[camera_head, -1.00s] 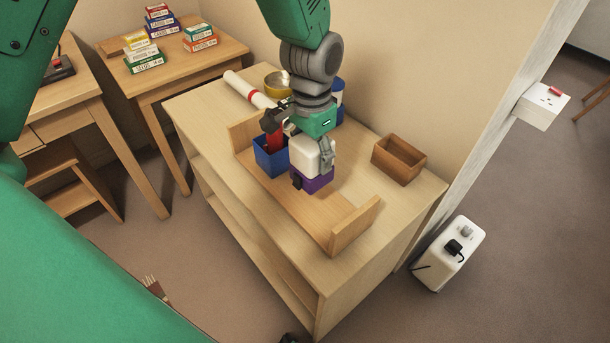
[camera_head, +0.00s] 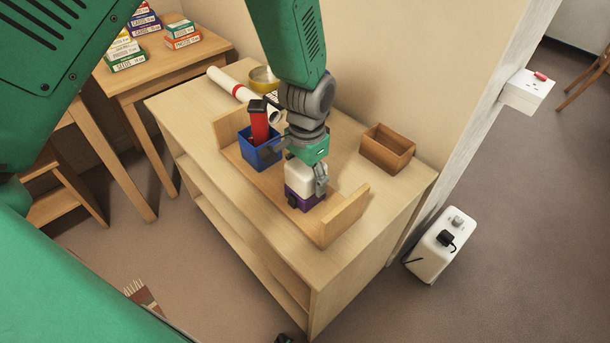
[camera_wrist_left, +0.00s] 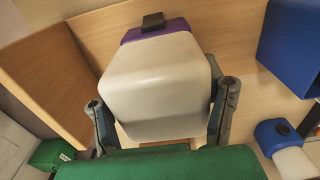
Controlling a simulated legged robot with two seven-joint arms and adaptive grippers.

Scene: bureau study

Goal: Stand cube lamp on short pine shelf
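The cube lamp (camera_head: 305,184) has a white rounded body, a purple base and a dark knob. It is upright over the board of the short pine shelf (camera_head: 345,213), between a blue pot and the right end board. I cannot tell whether its base touches the board. My left gripper (camera_head: 304,176) comes from above, its fingers shut on the white body. In the left wrist view the lamp (camera_wrist_left: 158,85) fills the space between the fingers (camera_wrist_left: 163,100). The shelf's end board (camera_wrist_left: 35,75) stands apart at left. My right gripper is not in view.
The shelf stands on a pale cabinet (camera_head: 290,240). The blue pot (camera_head: 258,154) holds a red, black-topped object (camera_head: 259,122). A rolled paper (camera_head: 232,86), yellow bowl (camera_head: 262,78) and empty wooden box (camera_head: 388,148) lie behind. A blue-and-white object (camera_wrist_left: 283,145) shows in the wrist view.

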